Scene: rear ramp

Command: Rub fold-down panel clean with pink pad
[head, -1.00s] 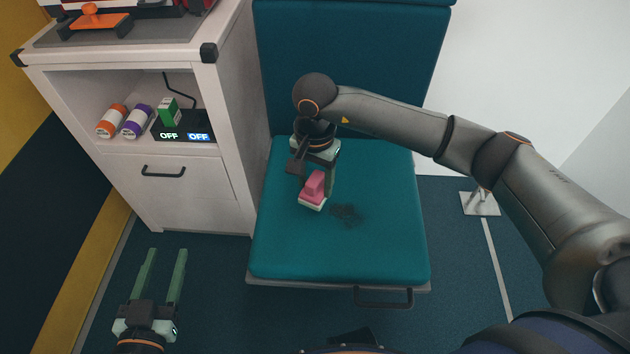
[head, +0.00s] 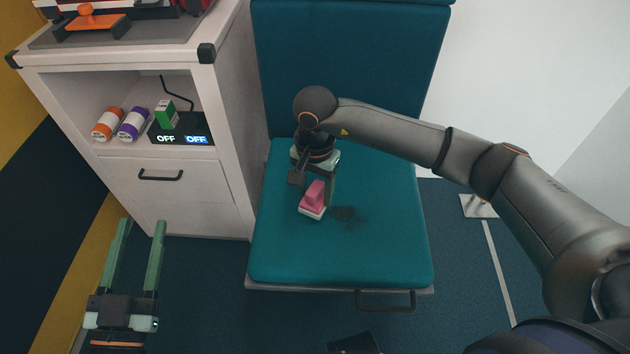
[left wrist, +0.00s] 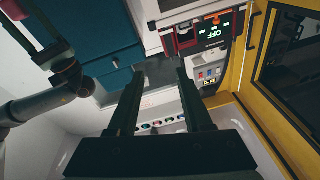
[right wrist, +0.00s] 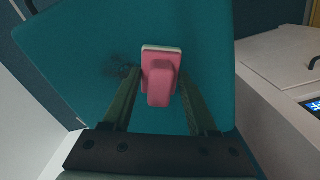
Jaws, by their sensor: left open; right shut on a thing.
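The fold-down panel (head: 370,255) is a teal padded seat lying flat in the middle of the head view. A dark smudge (head: 349,215) marks it near its centre. The pink pad (head: 313,196), with a pale base, is at the panel's surface just left of the smudge. My right gripper (head: 322,192) is shut on the pad; in the right wrist view the pad (right wrist: 160,80) sits between the fingers, with the smudge (right wrist: 122,68) beside it. Whether the base touches the panel is hard to tell. My left gripper (head: 141,225) is open and empty, left of the panel.
A white cabinet (head: 225,130) stands left of the panel. Its shelf holds an orange roll (head: 108,124), a purple roll (head: 133,124), a green box (head: 166,114) and a black unit (head: 182,130) reading OFF. A dark handle (head: 385,301) is on the panel's front edge.

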